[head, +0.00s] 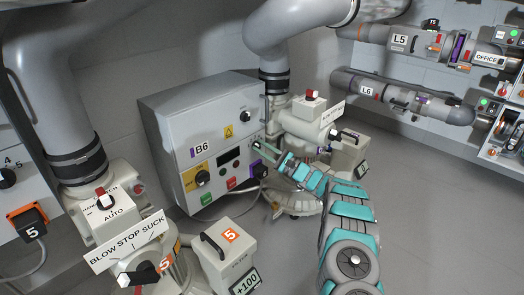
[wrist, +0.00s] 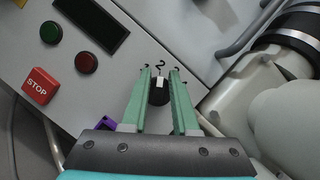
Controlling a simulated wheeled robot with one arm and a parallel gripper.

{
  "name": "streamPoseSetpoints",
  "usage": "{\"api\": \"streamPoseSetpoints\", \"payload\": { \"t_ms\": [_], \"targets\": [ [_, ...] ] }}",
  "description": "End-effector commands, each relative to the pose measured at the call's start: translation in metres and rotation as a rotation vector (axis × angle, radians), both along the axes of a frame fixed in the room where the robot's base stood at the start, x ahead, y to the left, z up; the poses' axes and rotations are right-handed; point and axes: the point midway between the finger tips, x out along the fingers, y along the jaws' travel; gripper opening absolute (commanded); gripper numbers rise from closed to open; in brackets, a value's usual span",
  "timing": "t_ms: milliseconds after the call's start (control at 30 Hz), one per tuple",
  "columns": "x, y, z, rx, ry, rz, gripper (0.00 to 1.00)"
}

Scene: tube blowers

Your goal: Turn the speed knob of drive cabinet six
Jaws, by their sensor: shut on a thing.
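Drive cabinet six is the grey box marked B6 (head: 160,118), standing in the middle of the head view. Its speed knob (wrist: 160,95) is black with a white pointer and shows in the wrist view. The pointer faces the printed 2 at the top of the scale. My gripper (wrist: 160,71) has one green finger on each side of the knob and is shut on it. In the head view my gripper (head: 258,148) reaches the right side of the cabinet's front and hides the knob.
The wrist view shows a dark display (wrist: 92,22), a green button (wrist: 50,32), a red button (wrist: 86,63) and a red STOP plate (wrist: 40,85) left of the knob. A purple plug (head: 260,170) sits below my gripper. Blower pipes (head: 72,95) stand on both sides of the cabinet.

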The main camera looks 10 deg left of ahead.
Motion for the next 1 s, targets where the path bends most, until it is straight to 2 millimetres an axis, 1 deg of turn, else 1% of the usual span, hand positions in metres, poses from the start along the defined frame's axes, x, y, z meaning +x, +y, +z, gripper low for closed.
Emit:
{"api": "streamPoseSetpoints", "payload": {
  "t_ms": [33,500,700,1000],
  "targets": [
    [0.0011,-0.0003,-0.0117,-0.036,-0.020,-0.006,0.00],
    [0.0003,-0.0003,-0.0123,-0.278,-0.329,-0.009,0.00],
    [0.0005,-0.0008,-0.0125,-0.340,-0.408,-0.013,0.00],
    [0.0010,-0.0016,-0.0123,-0.378,-0.458,-0.016,0.00]
  ]
}}
